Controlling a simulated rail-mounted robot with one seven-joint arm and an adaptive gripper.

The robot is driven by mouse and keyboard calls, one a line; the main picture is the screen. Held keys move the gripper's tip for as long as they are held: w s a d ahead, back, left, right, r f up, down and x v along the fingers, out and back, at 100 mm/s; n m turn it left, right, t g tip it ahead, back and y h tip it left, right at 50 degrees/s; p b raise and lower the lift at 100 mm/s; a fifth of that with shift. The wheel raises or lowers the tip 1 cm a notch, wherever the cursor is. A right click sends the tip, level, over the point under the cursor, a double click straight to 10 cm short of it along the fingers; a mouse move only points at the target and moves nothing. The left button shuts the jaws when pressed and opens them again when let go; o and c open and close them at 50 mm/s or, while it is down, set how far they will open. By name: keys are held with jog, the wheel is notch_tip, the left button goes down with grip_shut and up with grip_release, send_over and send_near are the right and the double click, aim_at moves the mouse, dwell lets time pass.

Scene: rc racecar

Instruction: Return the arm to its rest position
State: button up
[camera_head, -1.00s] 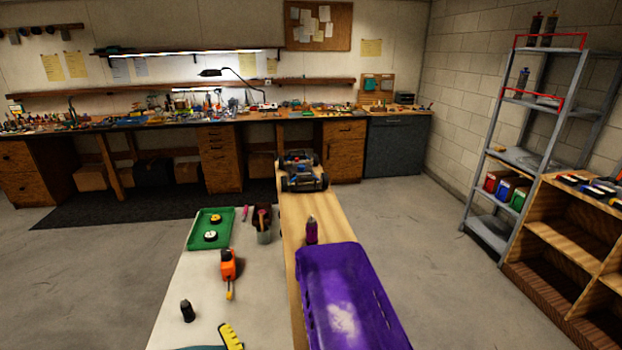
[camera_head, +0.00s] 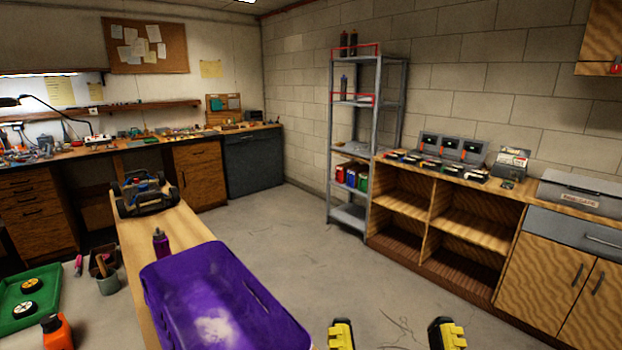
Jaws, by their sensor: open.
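My gripper (camera_head: 393,334) shows at the bottom edge, right of centre. Its two yellow-and-black fingertips stand wide apart with nothing between them. Behind them I see only grey floor. The gripper is to the right of the purple crate (camera_head: 277,297) and apart from it. The rest of my arm is out of the picture.
The crate, a purple bottle (camera_head: 161,243) and an RC car chassis (camera_head: 145,194) stand on a narrow wooden bench (camera_head: 135,265). A green tray (camera_head: 12,318) and an orange tool (camera_head: 56,331) are at left. A grey shelf rack (camera_head: 349,222) and wooden cabinets (camera_head: 480,281) line the right wall. The floor between is clear.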

notch_tip(320, 180, up, 26)
jog(key=p, duration=2.3)
jog(key=shift+f+p, duration=0.15)
jog(key=shift+p, duration=0.2)
